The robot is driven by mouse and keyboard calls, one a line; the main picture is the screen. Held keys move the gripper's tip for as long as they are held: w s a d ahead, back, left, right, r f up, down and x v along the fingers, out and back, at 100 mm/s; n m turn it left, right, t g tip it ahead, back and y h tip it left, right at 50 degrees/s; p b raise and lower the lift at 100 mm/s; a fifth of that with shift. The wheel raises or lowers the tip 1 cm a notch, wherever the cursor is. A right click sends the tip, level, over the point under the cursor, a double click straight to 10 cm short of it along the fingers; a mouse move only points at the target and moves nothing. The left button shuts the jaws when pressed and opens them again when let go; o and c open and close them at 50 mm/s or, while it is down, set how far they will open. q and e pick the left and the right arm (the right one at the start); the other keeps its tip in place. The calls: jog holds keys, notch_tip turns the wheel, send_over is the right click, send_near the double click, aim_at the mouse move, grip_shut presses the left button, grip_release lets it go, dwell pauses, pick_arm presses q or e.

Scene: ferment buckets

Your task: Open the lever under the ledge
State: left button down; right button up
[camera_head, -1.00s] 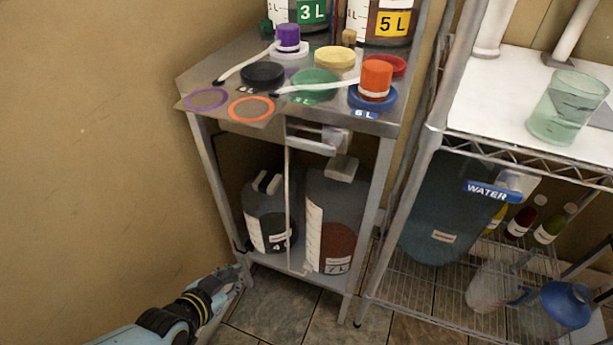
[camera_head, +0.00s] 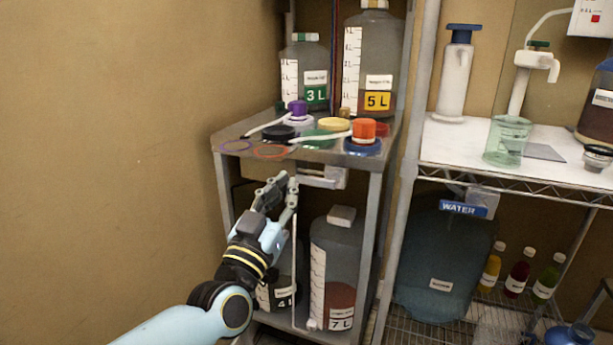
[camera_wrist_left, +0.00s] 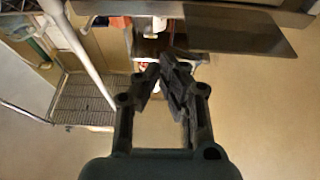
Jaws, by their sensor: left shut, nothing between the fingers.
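The ledge (camera_head: 228,146) is a metal shelf top with coloured caps on it. Under its front edge is a pale lever or handle (camera_head: 318,181) beside a white block, and a thin white tube hangs down near it. My left gripper (camera_head: 286,184) is raised just below the ledge, at the left end of the lever, shut and empty. Whether it touches the lever cannot be told. In the left wrist view the gripper (camera_wrist_left: 164,66) points toward the underside of the ledge (camera_wrist_left: 240,34); the lever is not clear there. My right gripper is out of view.
Below the ledge stand a 4 L jug (camera_head: 281,296) and a 7 L jug (camera_head: 338,262). 3 L (camera_head: 304,70) and 5 L (camera_head: 376,55) bottles stand above. A wire rack (camera_head: 500,170) with a water container (camera_head: 440,265) is at right. A bare wall lies left.

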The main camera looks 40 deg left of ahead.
pick_arm(q)
notch_tip(320, 180, up, 3)
send_over(317, 180)
jog(key=s+a, duration=0.1)
jog(key=s, duration=0.1)
jog(key=shift+s+a+r, duration=0.1)
jog(key=shift+r, duration=0.05)
notch_tip(317, 180, down, 3)
jog(key=shift+s+f+b, duration=0.1)
jog(key=shift+f+b, duration=0.05)
jog(key=shift+b, duration=0.9)
jog(key=shift+f, duration=0.45)
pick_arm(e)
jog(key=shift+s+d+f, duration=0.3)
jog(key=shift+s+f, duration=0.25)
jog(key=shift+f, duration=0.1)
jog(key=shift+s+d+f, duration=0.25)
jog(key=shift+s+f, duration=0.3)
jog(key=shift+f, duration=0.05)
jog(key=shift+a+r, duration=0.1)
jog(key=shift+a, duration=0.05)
